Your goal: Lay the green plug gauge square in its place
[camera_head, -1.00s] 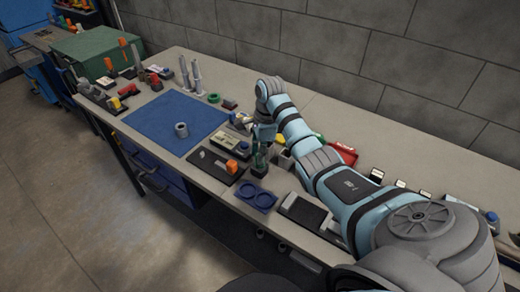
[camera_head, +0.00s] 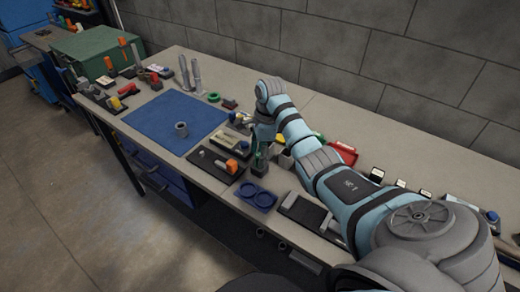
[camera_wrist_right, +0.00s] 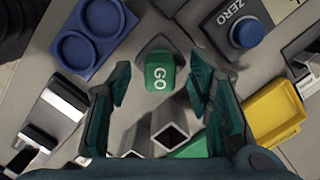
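The green plug gauge (camera_wrist_right: 158,74), marked "GO", shows in the right wrist view with a dark grey block-like part around its far end. My right gripper (camera_wrist_right: 160,88) is open, with one teal finger on each side of the gauge and a visible gap on both sides. In the head view my right gripper (camera_head: 259,158) points down over the bench beside a blue tray (camera_head: 247,200) with two round recesses. That tray also shows in the right wrist view (camera_wrist_right: 90,36). I cannot tell which spot is the gauge's place. My left gripper is not in view.
A grey box with a blue "ZERO" button (camera_wrist_right: 247,32) and a yellow bin (camera_wrist_right: 272,114) lie close to the right finger. Square grey tubes (camera_wrist_right: 170,137) stand below the gripper. A blue mat (camera_head: 160,122) with a grey ring (camera_head: 181,129) lies left; much of it is clear.

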